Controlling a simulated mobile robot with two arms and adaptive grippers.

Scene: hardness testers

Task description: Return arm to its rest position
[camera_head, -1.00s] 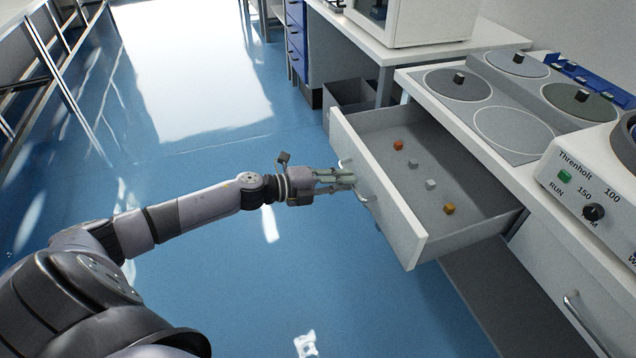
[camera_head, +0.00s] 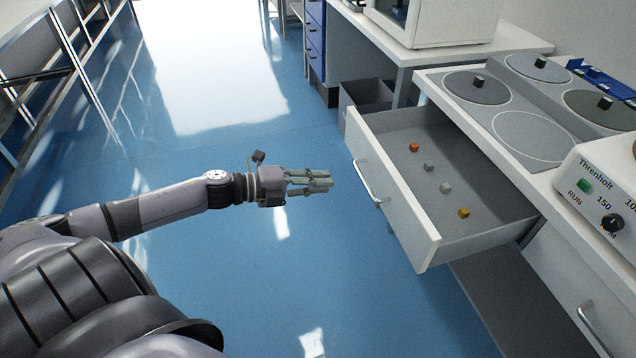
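My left arm comes in from the left, stretched out over the blue floor. My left gripper (camera_head: 327,181) is in mid-picture, its fingers pointing right, apart from one another, with nothing between them. It is a short way left of the pulled-out drawer (camera_head: 392,200) and clear of its metal handle (camera_head: 367,182). My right gripper is out of view.
The open drawer holds an orange cube (camera_head: 413,147), two grey cubes (camera_head: 445,188) and a yellow cube (camera_head: 463,213). A machine with round plates (camera_head: 540,136) and a control panel (camera_head: 597,205) is on the right. Floor (camera_head: 310,270) around the gripper is free.

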